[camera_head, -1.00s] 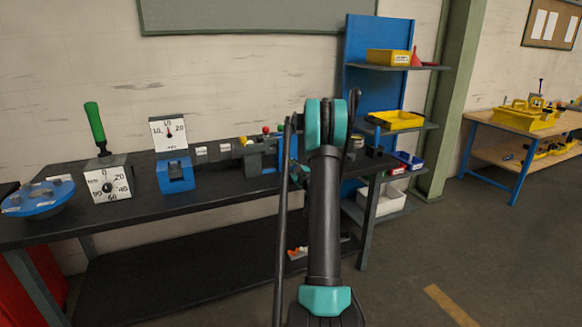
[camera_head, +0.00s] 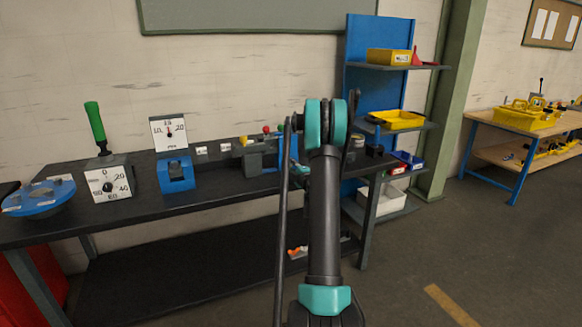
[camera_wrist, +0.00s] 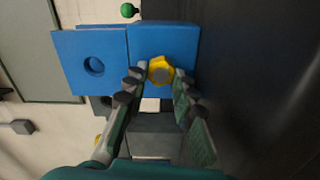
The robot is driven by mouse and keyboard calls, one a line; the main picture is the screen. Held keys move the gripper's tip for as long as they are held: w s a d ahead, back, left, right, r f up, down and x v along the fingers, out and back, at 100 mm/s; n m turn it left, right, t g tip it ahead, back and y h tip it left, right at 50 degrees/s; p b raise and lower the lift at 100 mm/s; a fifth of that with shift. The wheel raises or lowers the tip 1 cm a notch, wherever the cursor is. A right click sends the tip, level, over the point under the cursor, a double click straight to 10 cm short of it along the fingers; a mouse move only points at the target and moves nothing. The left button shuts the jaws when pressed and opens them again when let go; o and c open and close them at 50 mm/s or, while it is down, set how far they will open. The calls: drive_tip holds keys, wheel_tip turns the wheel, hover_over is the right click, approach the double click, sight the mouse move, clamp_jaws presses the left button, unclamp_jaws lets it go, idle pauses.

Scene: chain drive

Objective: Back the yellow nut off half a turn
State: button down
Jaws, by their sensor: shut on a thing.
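The yellow nut (camera_wrist: 161,71) shows in the wrist view on the face of a blue block (camera_wrist: 182,42), with a grey round centre. My gripper (camera_wrist: 161,76) is shut on the yellow nut, one finger on each side of it. In the head view my arm hides the nut and the gripper's fingertips. Part of the blue block (camera_head: 289,148) shows just left of my arm in the head view.
A grey vise-like fixture (camera_head: 258,155) with coloured knobs stands left of the block. Farther left are a blue gauge stand (camera_head: 176,174), a dial box with a green handle (camera_head: 107,183) and a blue disc (camera_head: 38,197). A blue shelf rack (camera_head: 372,90) stands behind my arm.

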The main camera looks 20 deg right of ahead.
drive_tip(key=n, duration=0.7)
drive_tip(key=shift+f, duration=0.15)
drive_tip(key=n, duration=0.6)
drive_tip(key=shift+d+f+n, duration=0.1)
drive_tip(key=shift+n, duration=0.3)
drive_tip(key=n, duration=0.6)
drive_tip(key=shift+d, duration=0.15)
drive_tip(key=n, duration=0.6)
drive_tip(key=shift+w+d+n, duration=0.1)
drive_tip(key=shift+n, duration=0.2)
drive_tip(key=c, duration=1.2)
unclamp_jaws()
